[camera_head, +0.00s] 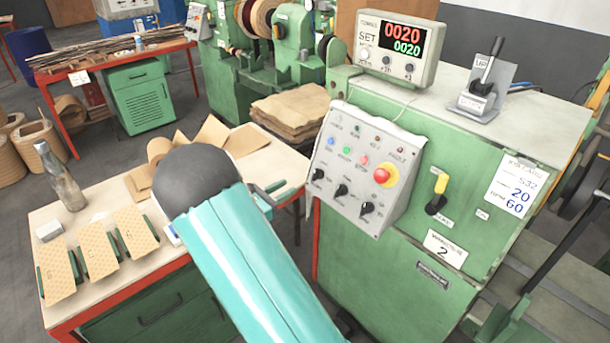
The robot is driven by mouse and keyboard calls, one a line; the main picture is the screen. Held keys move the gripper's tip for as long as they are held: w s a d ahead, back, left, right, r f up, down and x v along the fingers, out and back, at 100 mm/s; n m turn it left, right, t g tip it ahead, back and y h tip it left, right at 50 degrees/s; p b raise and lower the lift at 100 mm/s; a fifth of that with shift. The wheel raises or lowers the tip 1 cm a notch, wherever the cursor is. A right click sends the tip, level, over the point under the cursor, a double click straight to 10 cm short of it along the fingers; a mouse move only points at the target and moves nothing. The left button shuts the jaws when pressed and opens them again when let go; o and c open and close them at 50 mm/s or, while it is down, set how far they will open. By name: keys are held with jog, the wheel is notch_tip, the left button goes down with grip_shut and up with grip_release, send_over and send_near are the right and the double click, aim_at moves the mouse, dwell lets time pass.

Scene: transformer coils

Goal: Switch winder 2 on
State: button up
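Winder 2 is the green machine (400,285) at the right, with a plate (445,248) marked 2 on its front. A switch with a yellow handle (440,185) on a black base sits on that front, the handle pointing up. Left of it is a grey control panel (335,205) with blue, green and red buttons, several black knobs and a red emergency stop (382,175) on yellow. The display (400,47) on top is lit and reads 0020 twice. My teal arm crosses the lower middle, left of the panel. My gripper cannot be made out.
A black-handled lever (489,62) stands on the machine top. Another green machine (235,75) stands behind. The space before the yellow-handled switch looks clear.

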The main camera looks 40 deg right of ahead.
aim_at(314, 172)
jog(key=d, duration=1)
jog(key=shift+w, duration=0.15)
jog(key=shift+c, duration=0.4)
grip_shut()
